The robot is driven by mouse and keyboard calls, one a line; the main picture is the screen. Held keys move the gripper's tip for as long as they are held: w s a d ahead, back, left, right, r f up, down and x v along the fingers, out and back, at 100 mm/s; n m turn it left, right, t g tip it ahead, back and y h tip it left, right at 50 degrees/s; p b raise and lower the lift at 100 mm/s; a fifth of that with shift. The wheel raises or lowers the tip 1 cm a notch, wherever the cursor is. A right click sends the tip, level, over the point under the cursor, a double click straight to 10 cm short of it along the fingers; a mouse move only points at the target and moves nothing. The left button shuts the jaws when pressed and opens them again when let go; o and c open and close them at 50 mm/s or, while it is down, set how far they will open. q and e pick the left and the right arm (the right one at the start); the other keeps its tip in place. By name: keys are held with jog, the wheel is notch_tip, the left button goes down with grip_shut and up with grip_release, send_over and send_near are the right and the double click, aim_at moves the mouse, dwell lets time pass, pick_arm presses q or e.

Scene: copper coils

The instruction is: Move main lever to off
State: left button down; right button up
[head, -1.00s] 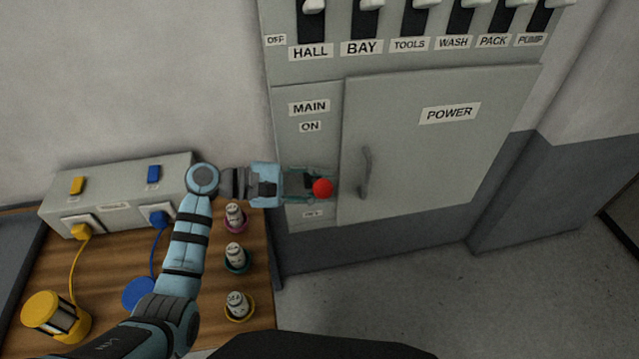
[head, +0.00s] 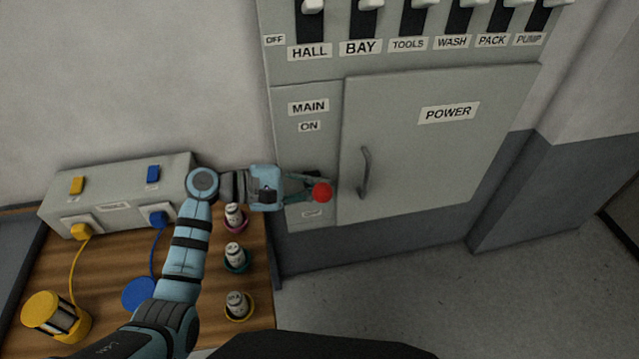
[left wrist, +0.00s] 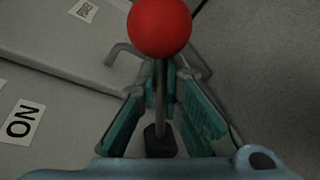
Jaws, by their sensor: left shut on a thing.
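The main lever has a red ball knob (head: 321,193), which stands out from the narrow panel under the MAIN and ON labels (head: 309,126). The knob is below the ON label and just above a small, hard-to-read lower label (head: 312,213). My left gripper (head: 312,187) comes in from the left and is shut on the lever just behind the knob. In the left wrist view the red knob (left wrist: 160,27) shows beyond the teal finger pads, with the thin grey shaft (left wrist: 160,100) between them. My right gripper is not in view.
The POWER cabinet door (head: 440,150) with its bar handle (head: 364,172) is just right of the knob. A row of labelled switches is above.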

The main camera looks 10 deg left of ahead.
pick_arm(q)
jog(key=shift+s+f+m, duration=0.3)
jog(key=shift+f+m, duration=0.1)
jog(key=shift+m, duration=0.1)
jog(key=shift+s+d+f+m+t+b, duration=0.1)
jog(key=shift+s+f+m+t+b, duration=0.2)
jog(key=shift+f+m+b, duration=0.35)
jog(key=shift+s+d+f+m+t+b, duration=0.15)
jog(key=shift+f+m+t+b, duration=0.35)
jog(key=shift+f+m, duration=0.25)
jog(key=shift+s+d+f+m+t+b, duration=0.1)
jog(key=shift+s+f+m+t+b, duration=0.15)
jog(key=shift+f+m+b, duration=0.45)
jog(key=c, duration=1.7)
grip_release()
jog(key=shift+a, duration=0.1)
